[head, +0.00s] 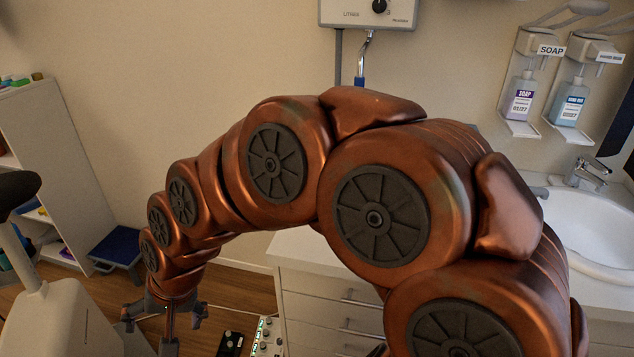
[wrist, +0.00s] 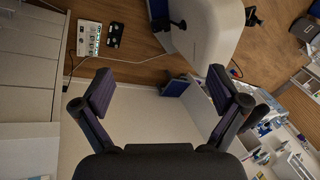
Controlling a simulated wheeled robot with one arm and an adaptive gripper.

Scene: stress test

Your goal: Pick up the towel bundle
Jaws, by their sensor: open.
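I cannot make out a towel bundle in either view. My gripper (head: 165,322) hangs low at the end of my copper-coloured arm in the head view, above the wood floor. In the wrist view my gripper (wrist: 164,88) has its two dark fingers wide apart, with nothing between them. Floor and pale wall show behind the gap. My arm hides much of the middle of the head view, including part of the counter.
A white drawer cabinet (head: 325,310) stands beside my arm, with a sink (head: 595,235) at right. A box with green lights (wrist: 89,38) lies on the floor. A white rounded unit (wrist: 205,35) and a blue step stool (head: 120,245) stand near a shelf (head: 45,150).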

